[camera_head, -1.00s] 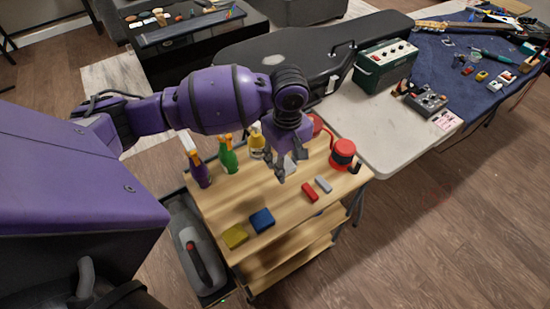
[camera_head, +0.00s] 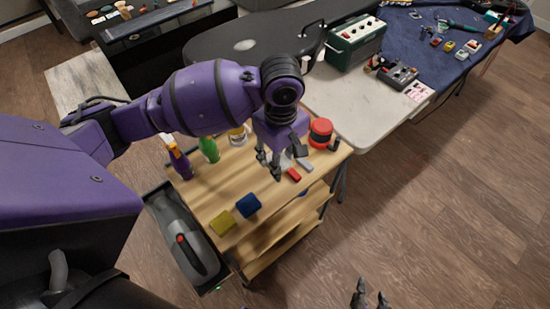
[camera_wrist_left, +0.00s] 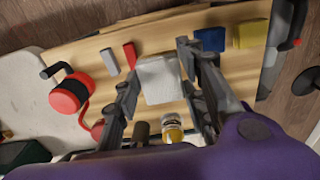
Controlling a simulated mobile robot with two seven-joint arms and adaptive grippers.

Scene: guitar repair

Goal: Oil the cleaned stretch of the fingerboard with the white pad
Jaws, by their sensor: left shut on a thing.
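My left gripper (camera_head: 270,165) hangs over the wooden trolley top. In the left wrist view its fingers (camera_wrist_left: 160,75) are shut on the white pad (camera_wrist_left: 160,82), which sits between them. In the head view the pad (camera_head: 286,162) is mostly hidden behind the gripper. I cannot tell whether the pad touches the trolley top. My right gripper (camera_head: 371,295) shows at the bottom edge with its fingers apart, empty over the floor. The guitar fingerboard is not in view.
The trolley top (camera_head: 232,185) carries bottles (camera_head: 208,149), a red and a grey block (camera_head: 294,174), blue and yellow blocks (camera_head: 248,205), and a red-black container (camera_head: 320,133). A pale table (camera_head: 355,115) with a green amplifier (camera_head: 354,42) stands behind. Floor at right is clear.

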